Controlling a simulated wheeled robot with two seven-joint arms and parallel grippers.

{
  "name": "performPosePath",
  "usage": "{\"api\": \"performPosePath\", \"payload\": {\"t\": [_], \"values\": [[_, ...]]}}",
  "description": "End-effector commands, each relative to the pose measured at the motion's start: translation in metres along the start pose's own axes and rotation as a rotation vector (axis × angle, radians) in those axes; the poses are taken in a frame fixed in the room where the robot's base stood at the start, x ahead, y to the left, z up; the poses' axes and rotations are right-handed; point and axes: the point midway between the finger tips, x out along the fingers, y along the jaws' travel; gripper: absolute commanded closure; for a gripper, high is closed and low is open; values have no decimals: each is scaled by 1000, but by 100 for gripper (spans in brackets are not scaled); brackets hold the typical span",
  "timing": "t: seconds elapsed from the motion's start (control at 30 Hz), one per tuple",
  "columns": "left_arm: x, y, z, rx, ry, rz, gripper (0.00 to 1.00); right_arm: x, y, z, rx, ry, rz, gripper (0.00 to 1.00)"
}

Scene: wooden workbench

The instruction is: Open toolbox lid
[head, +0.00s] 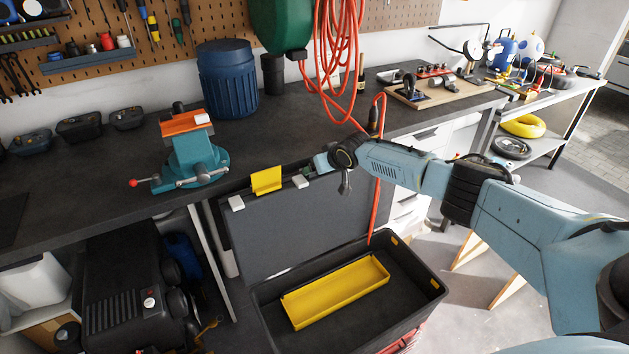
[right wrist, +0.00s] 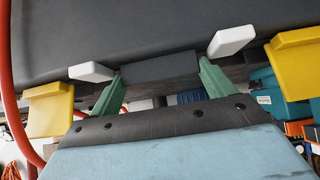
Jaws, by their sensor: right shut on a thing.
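The toolbox (head: 436,290) is a black bin on the floor side of the bench, with a yellow tray (head: 335,293) inside. Its dark grey lid (head: 295,222) stands raised, roughly upright, along the bench's front edge. A yellow latch (head: 266,180) and white tabs sit on the lid's upper edge. My right gripper (right wrist: 160,72) is at that edge, with its green fingers on either side of a dark block, shut on it. In the head view my right wrist hides much of this grip. My left gripper is in neither view.
The dark workbench (head: 95,185) carries a teal vise (head: 196,160) and a blue barrel (head: 228,80) behind the lid. A coiled orange hose (head: 338,50) hangs above, with a length dropping beside my right arm. Open floor lies right of the toolbox.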

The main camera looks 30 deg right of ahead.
Motion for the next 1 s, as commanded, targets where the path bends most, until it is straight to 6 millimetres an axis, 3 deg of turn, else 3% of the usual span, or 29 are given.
{"api": "performPosePath", "payload": {"t": [0.6,0.63,0.77,1.0], "values": [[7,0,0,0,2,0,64,2,10,-6,12,-20,11,59],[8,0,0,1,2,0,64,2,10,-6,12,-20,11,15],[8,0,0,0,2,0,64,2,10,-5,11,-22,11,0],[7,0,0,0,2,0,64,2,10,-4,11,-25,12,0]]}}
